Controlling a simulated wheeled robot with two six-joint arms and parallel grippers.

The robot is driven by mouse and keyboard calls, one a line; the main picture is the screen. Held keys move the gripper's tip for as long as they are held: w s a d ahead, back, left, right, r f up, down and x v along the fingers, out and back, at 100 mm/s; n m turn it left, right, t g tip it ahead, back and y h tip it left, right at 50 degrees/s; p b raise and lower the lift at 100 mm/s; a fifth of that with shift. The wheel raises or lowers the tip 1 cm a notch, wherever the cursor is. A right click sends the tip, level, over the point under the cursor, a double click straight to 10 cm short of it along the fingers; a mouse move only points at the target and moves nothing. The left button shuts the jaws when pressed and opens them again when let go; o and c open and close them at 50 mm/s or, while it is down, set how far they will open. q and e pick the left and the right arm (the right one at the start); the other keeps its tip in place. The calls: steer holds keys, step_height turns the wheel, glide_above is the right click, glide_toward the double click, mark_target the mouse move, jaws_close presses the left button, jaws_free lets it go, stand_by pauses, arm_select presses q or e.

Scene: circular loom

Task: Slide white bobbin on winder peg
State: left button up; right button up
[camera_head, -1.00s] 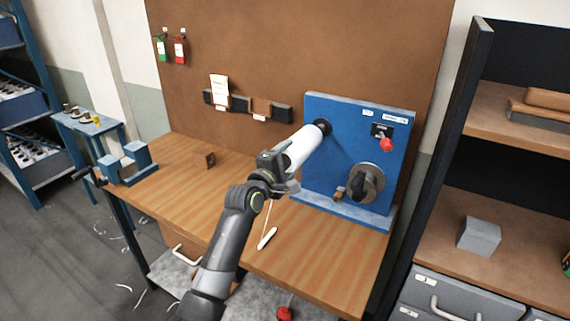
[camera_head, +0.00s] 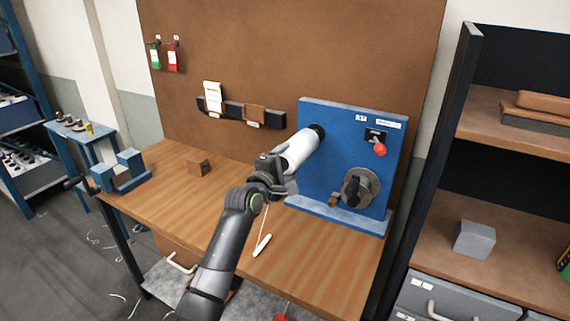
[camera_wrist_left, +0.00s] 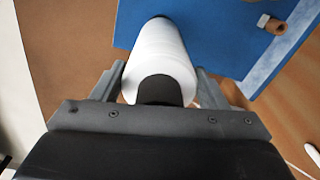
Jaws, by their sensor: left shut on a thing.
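The white bobbin (camera_head: 299,149) is a long white cylinder, tilted up toward the blue winder panel (camera_head: 338,125). My left gripper (camera_head: 276,174) is shut on its near end. In the left wrist view the bobbin (camera_wrist_left: 163,50) lies between the fingers, with a dark round part (camera_wrist_left: 160,91) at its near end. The bobbin's far end meets the black round hub (camera_head: 318,131) on the panel. The peg itself is hidden, so I cannot tell how far the bobbin sits around it. My right gripper is not in view.
A white tool (camera_head: 262,245) with a thread lies on the bench (camera_head: 215,205). The bench's middle left is free.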

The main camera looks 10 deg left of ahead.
arm_select(q)
steer(key=shift+w+r, duration=0.1)
steer(key=shift+w, duration=0.15)
steer(key=o, duration=1.9)
steer(key=shift+s, duration=0.1)
steer(key=shift+s+a, duration=0.1)
steer(key=shift+s, duration=0.25)
steer(key=b+v, duration=0.3)
steer(key=v, duration=1.3)
steer(key=shift+s, duration=0.35)
